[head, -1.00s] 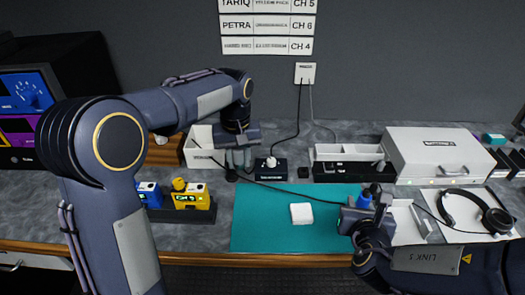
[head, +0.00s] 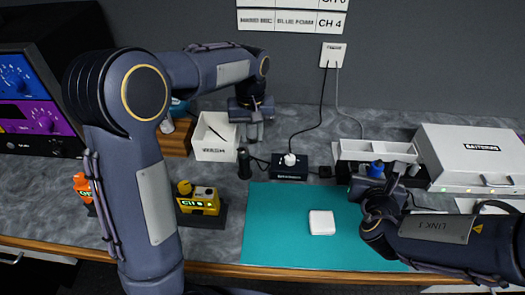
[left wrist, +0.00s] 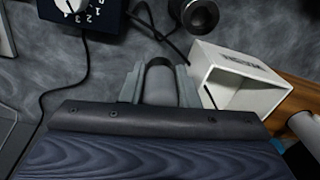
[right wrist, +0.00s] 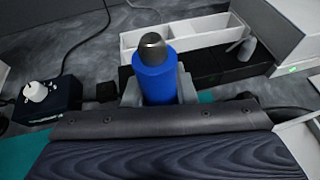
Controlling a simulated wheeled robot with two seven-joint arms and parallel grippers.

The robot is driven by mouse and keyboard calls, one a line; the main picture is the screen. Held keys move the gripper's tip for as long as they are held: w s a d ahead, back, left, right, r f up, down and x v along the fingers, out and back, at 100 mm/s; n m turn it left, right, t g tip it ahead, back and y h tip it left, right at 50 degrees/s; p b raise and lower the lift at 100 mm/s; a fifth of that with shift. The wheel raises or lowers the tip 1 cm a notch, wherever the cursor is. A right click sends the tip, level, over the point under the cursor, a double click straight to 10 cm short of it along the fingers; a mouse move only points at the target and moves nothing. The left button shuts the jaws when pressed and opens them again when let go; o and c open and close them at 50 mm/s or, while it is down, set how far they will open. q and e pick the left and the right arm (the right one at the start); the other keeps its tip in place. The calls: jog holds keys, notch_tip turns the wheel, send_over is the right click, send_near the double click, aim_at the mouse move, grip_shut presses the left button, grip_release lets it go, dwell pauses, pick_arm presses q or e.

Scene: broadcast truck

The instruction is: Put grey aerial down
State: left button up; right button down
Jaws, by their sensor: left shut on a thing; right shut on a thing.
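My left gripper (head: 255,132) is shut on a grey cylinder, seemingly the grey aerial (left wrist: 160,82), which stands up between the fingers in the left wrist view. In the head view it is above the back of the bench, right of a white open box (head: 216,148) holding a thin dark rod. That box also shows in the left wrist view (left wrist: 238,80), right of the fingers. My right gripper (right wrist: 158,90) is shut on a blue cylinder (right wrist: 155,78) with a metal tip. The blue cylinder also shows in the head view (head: 375,170), in front of a white divided tray (head: 375,151).
A black cylinder (head: 244,163) and a black dial box (head: 289,167) with a cable stand near the left gripper. A teal mat (head: 275,225) holds a white block (head: 322,222). A yellow pack (head: 200,199) sits left. A white battery case (head: 470,155) is right.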

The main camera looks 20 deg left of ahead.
aim_at(253, 157)
pick_arm(q)
jog(key=shift+f, duration=3.1)
jog(key=shift+f, duration=0.1)
jog(key=shift+f+b, duration=0.3)
jog(key=shift+f, duration=0.1)
jog(key=o, duration=1.1)
jog(key=shift+r, duration=0.1)
notch_tip(253, 157, up, 8)
jog(key=shift+r+p, duration=0.2)
jog(key=shift+p, duration=0.15)
